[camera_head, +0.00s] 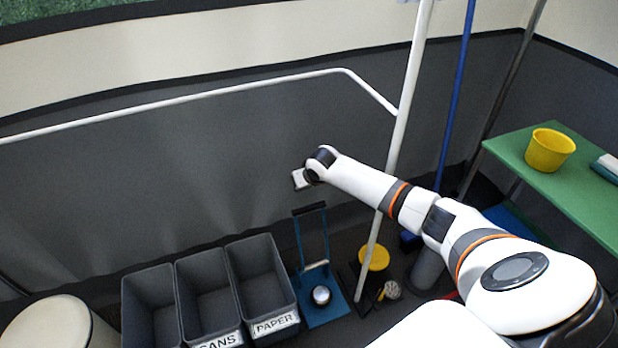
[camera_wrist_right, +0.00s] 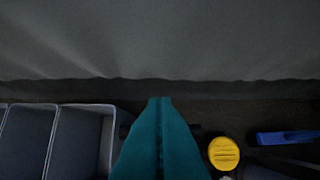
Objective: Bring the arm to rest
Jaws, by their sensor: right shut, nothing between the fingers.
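My right arm (camera_head: 410,205) reaches in from the right side of the head view, extended over the floor in front of the grey wall. Its wrist end (camera_head: 318,165) is up near the wall. The fingers cannot be made out in the head view. In the right wrist view my right gripper (camera_wrist_right: 160,100) shows as two teal fingers pressed together, with nothing between them. They point toward the grey cloth-like wall. My left gripper is in neither view.
Grey bins (camera_head: 262,275), one marked PAPER, stand below the wrist. Right of them are a blue-framed stand (camera_head: 325,300), a white pole (camera_head: 408,110) and a yellow disc (camera_head: 374,258). A green table (camera_head: 560,185) with a yellow pot (camera_head: 549,150) stands at right.

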